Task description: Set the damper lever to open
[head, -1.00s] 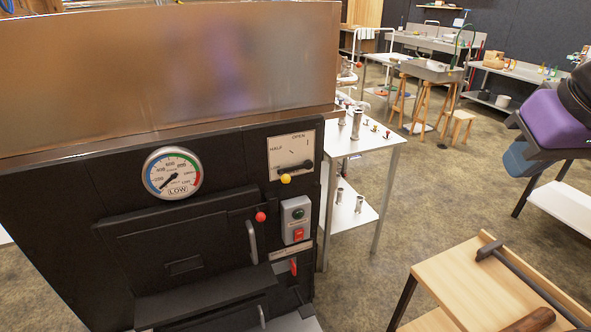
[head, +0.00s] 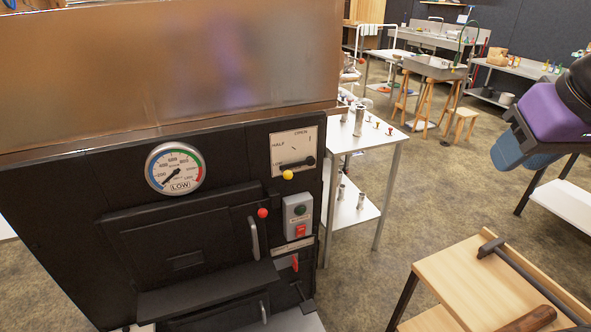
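The damper plate (head: 293,144) is a pale square on the upper right of the black stove front. HALF is printed at its upper left and OPEN at its top right. A purple and black part of my arm shows at the right edge.
The stove front (head: 90,200) carries a round gauge (head: 175,168), a door handle (head: 253,238), a red knob (head: 262,213) and a switch box (head: 299,217). A white side table (head: 372,140) stands close on its right. A wooden table (head: 470,285) is at lower right, with open floor between.

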